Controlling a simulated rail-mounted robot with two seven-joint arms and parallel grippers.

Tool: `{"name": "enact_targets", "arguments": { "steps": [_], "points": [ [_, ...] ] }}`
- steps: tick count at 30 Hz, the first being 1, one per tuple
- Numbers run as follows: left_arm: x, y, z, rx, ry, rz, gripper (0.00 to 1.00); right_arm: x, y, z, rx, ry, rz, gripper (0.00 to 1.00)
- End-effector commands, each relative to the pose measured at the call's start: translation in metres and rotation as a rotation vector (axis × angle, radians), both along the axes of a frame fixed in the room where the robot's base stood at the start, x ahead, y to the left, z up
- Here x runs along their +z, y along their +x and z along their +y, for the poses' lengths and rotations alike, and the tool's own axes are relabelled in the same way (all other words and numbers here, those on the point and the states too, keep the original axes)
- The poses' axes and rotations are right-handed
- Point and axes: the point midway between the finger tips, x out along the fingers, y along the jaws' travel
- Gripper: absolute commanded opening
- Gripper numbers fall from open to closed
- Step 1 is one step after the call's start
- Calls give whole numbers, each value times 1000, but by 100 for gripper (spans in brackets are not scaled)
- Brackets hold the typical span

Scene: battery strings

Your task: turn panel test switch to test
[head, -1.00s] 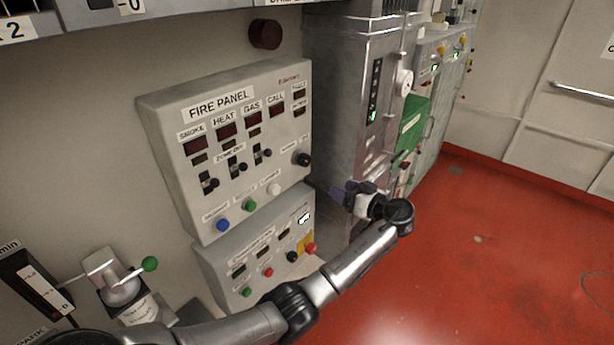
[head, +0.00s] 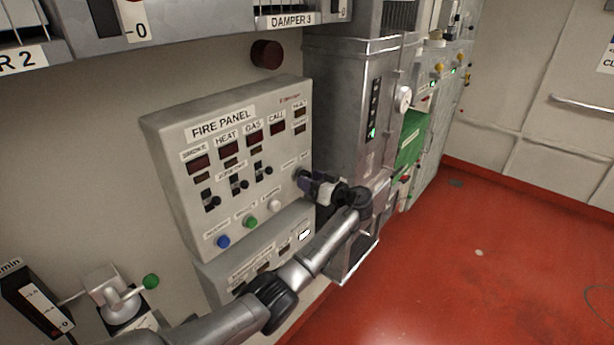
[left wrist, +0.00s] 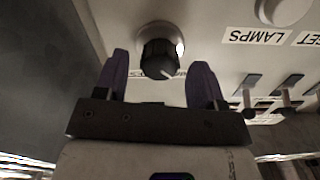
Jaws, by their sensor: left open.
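The fire panel (head: 165,135) is a light grey sloped box on the wall in the head view. Its black rotary switch (left wrist: 160,58) shows in the left wrist view, with a white pointer mark on its rim. In the head view the switch is mostly hidden by my left gripper (head: 307,180), at the panel's lower right. My left gripper is open. In the left wrist view its two purple fingers (left wrist: 160,72) stand to either side of the switch, with visible gaps. I cannot tell how deep the switch sits between them. My right gripper is not in view.
Blue (head: 223,241), green (head: 249,222) and white (head: 275,206) buttons line the panel's lower edge. Several small toggle levers sit above them. A grey metal cabinet (head: 340,110) stands close on the right. The red floor (head: 480,260) is open.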

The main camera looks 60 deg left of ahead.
Motion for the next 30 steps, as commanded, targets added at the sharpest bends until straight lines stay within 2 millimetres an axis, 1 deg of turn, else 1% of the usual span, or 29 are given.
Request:
{"name": "enact_targets", "arguments": {
  "steps": [3, 6, 17, 20, 30],
  "points": [
    [0, -3, 10, 1, -1, 2, 63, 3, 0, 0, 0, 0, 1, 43],
    [0, -5, 15, 0, 0, 1, 63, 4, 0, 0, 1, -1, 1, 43],
    [-1, -6, 17, 0, -1, 0, 63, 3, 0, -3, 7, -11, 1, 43],
    [-1, -6, 17, 0, -1, 0, 56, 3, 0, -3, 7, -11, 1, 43],
    [0, -5, 17, 0, -1, 1, 23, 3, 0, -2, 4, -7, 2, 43]
  ]
}}
